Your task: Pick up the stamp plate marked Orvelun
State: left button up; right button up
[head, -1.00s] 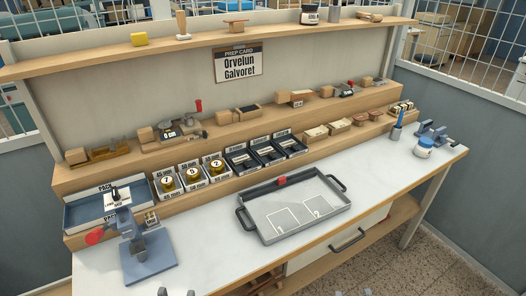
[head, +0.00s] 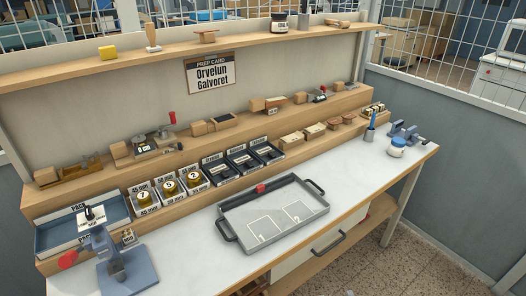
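The prep card (head: 211,74) on the back wall reads "Orvelun" and "Galvoret". I cannot make out a stamp plate marked Orvelun; lettering on the small items is too small to read. Several small wooden blocks (head: 314,131) stand on the low step right of the black bins (head: 244,160). A holder with small pieces (head: 374,109) is at that step's right end. A grey tray (head: 228,216) with a red clip and two outlined areas marked 1 and 2 lies on the table. Neither of my grippers is in view.
A blue-grey stamping press (head: 127,277) with a red knob stands at front left beside a blue pack tray (head: 115,211). Three bins of gold rolls (head: 168,187) stand beside the black bins. White tabletop around the tray is clear.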

aim_at(267, 150)
jog(key=i+l+u, duration=0.25)
jog(key=l, duration=0.4)
jog(key=l+u, duration=0.25)
jog(key=l, duration=0.45)
jog(key=i+l+u, duration=0.2)
jog(key=l, duration=0.5)
jog(key=k, duration=0.1)
